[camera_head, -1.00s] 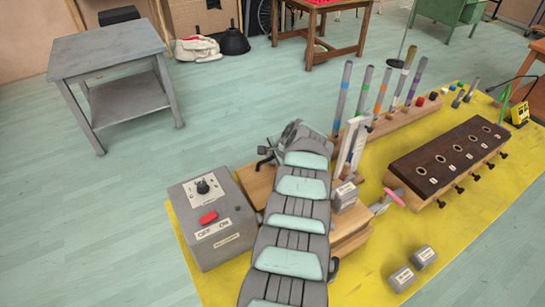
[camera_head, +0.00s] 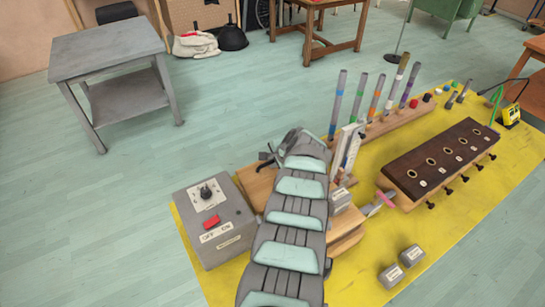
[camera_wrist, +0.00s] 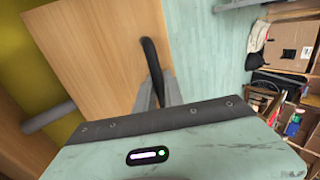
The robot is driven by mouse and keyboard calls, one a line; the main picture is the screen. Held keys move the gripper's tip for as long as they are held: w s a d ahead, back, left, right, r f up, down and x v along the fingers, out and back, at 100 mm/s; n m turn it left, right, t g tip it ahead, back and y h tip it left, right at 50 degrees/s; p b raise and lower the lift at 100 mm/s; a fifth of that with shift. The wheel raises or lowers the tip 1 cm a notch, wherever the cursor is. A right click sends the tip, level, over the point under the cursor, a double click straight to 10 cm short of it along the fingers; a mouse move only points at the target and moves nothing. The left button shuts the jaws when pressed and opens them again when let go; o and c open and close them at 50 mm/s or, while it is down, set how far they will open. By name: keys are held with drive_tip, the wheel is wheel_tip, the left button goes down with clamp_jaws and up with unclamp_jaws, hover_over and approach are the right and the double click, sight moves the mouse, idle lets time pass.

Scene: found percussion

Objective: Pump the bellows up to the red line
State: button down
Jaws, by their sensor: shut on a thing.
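The bellows (camera_head: 345,240) is a pale wooden body at the middle of the yellow mat. My arm hides most of it in the head view. Its board also fills the upper left of the wrist view (camera_wrist: 95,60). A black curved handle (camera_wrist: 152,65) rises between the grey fingers of my gripper (camera_wrist: 160,92), which is shut on it. In the head view a black handle part (camera_head: 267,155) shows left of my wrist; the fingertips are hidden there. A white upright gauge board (camera_head: 347,148) stands right of my arm. I cannot make out the red line or the level.
A grey control box (camera_head: 214,220) with a red switch stands left of my arm. Coloured tubes (camera_head: 375,95) stand in a rack behind. A dark wooden block with holes (camera_head: 440,160) is at right.

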drive_tip(key=shift+f, duration=0.1)
idle(0.3)
drive_tip(key=shift+w+f+b, duration=0.1)
drive_tip(key=shift+f+b, duration=0.3)
drive_tip(key=shift+b, duration=0.8)
drive_tip(key=shift+w+a+f+b, duration=0.15)
drive_tip(key=shift+f+b, duration=0.05)
drive_tip(key=shift+b, duration=0.75)
drive_tip(key=shift+r, duration=0.1)
drive_tip(key=shift+w+b, duration=0.1)
drive_tip(key=shift+b, duration=0.2)
drive_tip(key=b+x, duration=0.1)
drive_tip(key=b, duration=0.3)
drive_tip(key=shift+a+f, duration=0.15)
drive_tip(key=shift+f, duration=0.25)
drive_tip(key=shift+w+r, duration=0.1)
drive_tip(key=shift+r, duration=0.05)
drive_tip(key=shift+b, duration=0.3)
